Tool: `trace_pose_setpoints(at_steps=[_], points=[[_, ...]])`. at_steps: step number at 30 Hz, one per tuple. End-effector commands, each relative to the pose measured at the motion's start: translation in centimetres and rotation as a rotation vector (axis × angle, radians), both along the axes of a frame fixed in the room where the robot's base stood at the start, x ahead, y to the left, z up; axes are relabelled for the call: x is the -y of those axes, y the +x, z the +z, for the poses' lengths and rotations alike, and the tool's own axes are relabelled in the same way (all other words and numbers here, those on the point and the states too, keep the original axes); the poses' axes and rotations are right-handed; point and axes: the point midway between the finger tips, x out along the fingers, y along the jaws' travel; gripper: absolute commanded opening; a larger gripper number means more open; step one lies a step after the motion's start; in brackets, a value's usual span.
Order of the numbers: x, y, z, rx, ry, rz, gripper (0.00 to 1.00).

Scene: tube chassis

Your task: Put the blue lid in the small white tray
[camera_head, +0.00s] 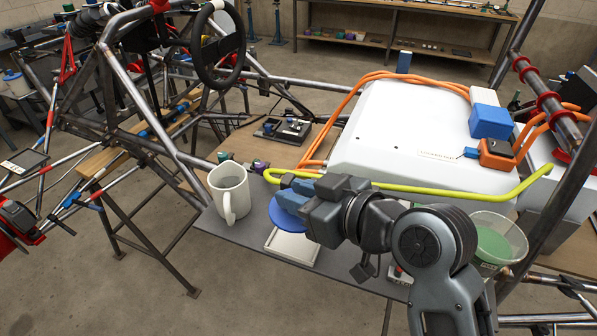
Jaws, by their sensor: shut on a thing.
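The blue lid (287,218) is a round blue disc at the centre of the head view. My gripper (284,196) is shut on it, and its fingers and body cover the lid's right side. The small white tray (291,246) lies on the grey board just below and in front of the lid in the picture. The lid overlaps the tray's back edge in the view. I cannot tell whether the lid touches the tray or is held above it.
A white mug (230,192) stands close to the left of the lid on the grey board (215,230). A yellow-green tube (400,186) runs just behind my gripper. A clear bowl with a green inside (497,243) stands at the right. A large white case (400,130) fills the back.

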Motion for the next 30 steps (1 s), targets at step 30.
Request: trace_pose_setpoints(at_steps=[30], points=[[-0.1,-0.1,-5.7,-0.001,-0.001,0.005,0.00]])
